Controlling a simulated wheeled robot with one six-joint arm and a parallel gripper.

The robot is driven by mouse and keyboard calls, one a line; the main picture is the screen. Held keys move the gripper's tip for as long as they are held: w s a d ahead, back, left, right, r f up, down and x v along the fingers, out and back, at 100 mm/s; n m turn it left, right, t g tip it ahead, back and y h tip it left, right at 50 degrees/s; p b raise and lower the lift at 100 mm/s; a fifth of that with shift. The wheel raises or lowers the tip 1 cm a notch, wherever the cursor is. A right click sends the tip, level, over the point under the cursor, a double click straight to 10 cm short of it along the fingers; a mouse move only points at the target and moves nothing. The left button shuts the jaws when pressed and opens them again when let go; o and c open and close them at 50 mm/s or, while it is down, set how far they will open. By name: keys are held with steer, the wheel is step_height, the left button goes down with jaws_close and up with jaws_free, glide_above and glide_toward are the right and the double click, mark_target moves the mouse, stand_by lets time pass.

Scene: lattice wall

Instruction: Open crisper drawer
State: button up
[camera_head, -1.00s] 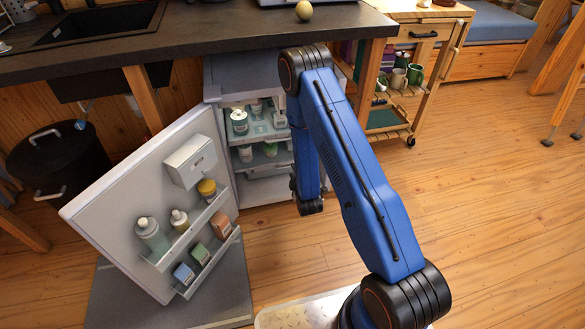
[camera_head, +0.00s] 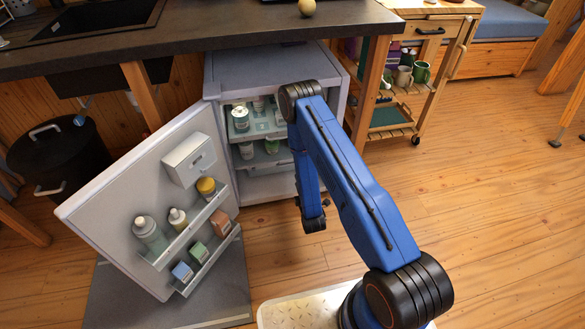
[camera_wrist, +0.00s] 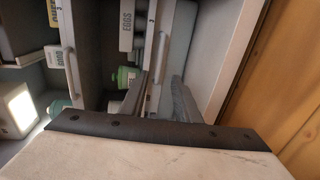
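The small fridge (camera_head: 275,62) stands open under the counter, its door (camera_head: 110,215) swung out to the left. Its lower drawer area (camera_head: 266,163) is partly hidden by my arm. In the wrist view, which is turned sideways, a pale drawer front (camera_wrist: 182,28) with a bar handle (camera_wrist: 158,52) lies beyond the fingers. My gripper (camera_wrist: 158,98) is open, one finger on each side of a gap in line with that handle. I cannot tell whether the fingers touch it.
Bottles and cartons fill the door racks (camera_head: 205,230). A green-capped jar (camera_wrist: 126,76) sits close left of the fingers. A table leg (camera_head: 372,85) and wooden cart (camera_head: 425,75) stand right of the fridge. The floor (camera_head: 470,200) at right is clear.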

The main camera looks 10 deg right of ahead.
steer(key=x, duration=1.3)
steer(key=shift+w, duration=0.15)
jaws_close()
